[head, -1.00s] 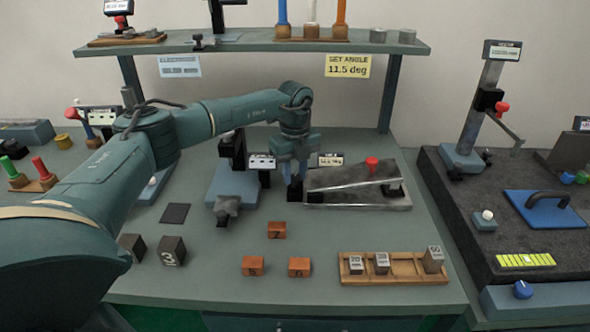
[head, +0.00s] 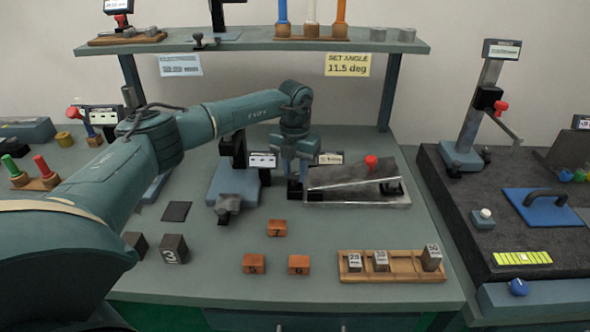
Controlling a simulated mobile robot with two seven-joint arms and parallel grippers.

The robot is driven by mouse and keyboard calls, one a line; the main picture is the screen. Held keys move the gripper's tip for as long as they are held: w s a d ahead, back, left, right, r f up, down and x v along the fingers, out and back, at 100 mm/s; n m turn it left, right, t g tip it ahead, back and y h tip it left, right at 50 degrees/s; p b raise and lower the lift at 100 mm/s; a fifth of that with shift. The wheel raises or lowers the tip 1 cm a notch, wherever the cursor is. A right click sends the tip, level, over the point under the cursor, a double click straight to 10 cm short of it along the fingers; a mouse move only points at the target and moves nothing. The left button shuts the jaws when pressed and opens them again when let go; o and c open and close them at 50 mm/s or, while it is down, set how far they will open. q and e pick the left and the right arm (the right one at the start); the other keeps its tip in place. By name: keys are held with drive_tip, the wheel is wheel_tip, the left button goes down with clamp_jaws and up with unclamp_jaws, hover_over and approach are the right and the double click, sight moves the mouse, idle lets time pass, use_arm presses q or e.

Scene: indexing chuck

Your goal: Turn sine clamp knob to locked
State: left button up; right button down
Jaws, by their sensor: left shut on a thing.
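The sine plate (head: 345,182) lies tilted on its base at the back middle of the bench, with a red knob (head: 371,162) on top towards its right end. A small label display (head: 330,158) stands behind it. My left gripper (head: 294,188) points down at the plate's left end. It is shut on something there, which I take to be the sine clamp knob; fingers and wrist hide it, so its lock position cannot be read. The red knob stands clear of the gripper. My right gripper is not in view.
A blue-based vise-like fixture (head: 234,184) stands just left of the gripper. Orange numbered blocks (head: 277,228) and a wooden rack of grey blocks (head: 392,266) lie in front. A shelf (head: 250,44) spans the back above. A dark granite plate (head: 500,235) is at right.

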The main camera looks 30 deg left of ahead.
sight(295, 175)
use_arm(q)
drive_tip(key=m, duration=0.3)
drive_tip(key=shift+r, duration=0.1)
drive_tip(key=shift+m, duration=0.6)
drive_tip(key=o, duration=0.7)
drive_tip(key=shift+r, duration=0.1)
wheel_tip(295, 175, up, 13)
drive_tip(key=b, duration=0.1)
drive_tip(key=shift+b, duration=0.3)
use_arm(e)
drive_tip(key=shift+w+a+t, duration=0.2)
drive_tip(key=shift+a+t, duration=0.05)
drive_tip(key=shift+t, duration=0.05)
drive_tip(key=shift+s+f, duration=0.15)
